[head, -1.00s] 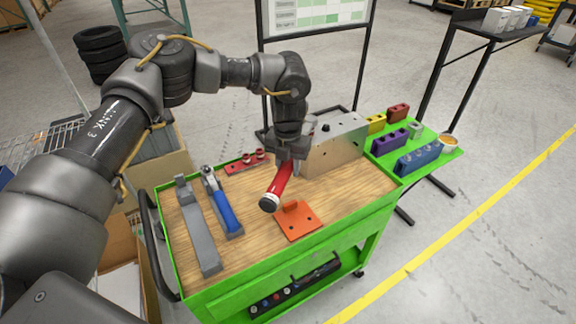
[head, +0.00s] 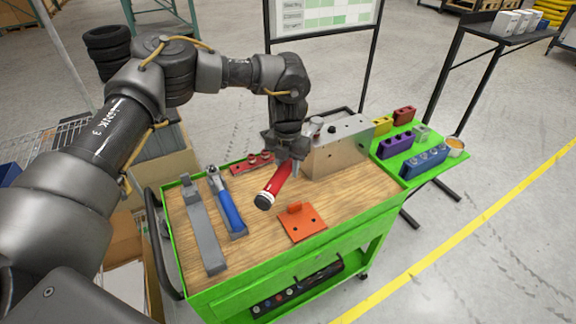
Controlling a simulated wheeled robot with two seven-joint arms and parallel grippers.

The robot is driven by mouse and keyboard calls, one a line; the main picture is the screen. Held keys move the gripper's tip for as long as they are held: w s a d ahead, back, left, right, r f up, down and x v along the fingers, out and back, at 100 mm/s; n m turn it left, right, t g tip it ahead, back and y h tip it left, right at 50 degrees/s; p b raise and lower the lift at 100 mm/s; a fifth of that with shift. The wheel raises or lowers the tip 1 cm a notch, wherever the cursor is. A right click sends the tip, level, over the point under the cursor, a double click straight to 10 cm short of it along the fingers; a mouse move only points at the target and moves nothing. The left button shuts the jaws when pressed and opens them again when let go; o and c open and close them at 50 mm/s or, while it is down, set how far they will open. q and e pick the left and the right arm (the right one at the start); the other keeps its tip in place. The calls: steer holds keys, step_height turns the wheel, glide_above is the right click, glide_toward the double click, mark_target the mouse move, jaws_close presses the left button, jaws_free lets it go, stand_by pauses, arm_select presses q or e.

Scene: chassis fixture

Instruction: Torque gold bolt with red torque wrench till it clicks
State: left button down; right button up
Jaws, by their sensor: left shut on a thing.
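My left gripper (head: 290,150) is shut on the red torque wrench (head: 276,183). It holds the wrench tilted over the wooden cart top, with the black end toward the front. A grey metal block (head: 338,148), the chassis fixture, stands just right of the gripper. Small holes and a dark knob show on its top. I cannot make out the gold bolt. My right gripper is not in view.
The green cart (head: 358,222) carries an orange bracket (head: 302,222), a blue-handled wrench (head: 229,212) in a grey holder, a long grey holder (head: 203,235) and a red socket rack (head: 251,164). Coloured blocks, including a purple one (head: 396,145), and a cup (head: 455,147) sit on the side shelf.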

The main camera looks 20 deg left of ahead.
arm_select(q)
steer(key=shift+a, duration=0.15)
steer(key=shift+a+m, duration=0.3)
steer(key=shift+a, duration=0.25)
steer(key=shift+a, duration=0.2)
steer(key=shift+w+a+m, duration=0.15)
steer(key=shift+a+m, duration=0.25)
steer(key=shift+a, duration=0.1)
steer(key=shift+w+r+p, duration=0.1)
steer(key=shift+r+p, duration=0.95)
steer(key=shift+r, duration=0.1)
stand_by(0.4)
step_height(320, 180, up, 5)
steer(key=p, duration=0.3)
steer(key=shift+p, duration=0.35)
steer(key=shift+f, duration=0.1)
stand_by(0.4)
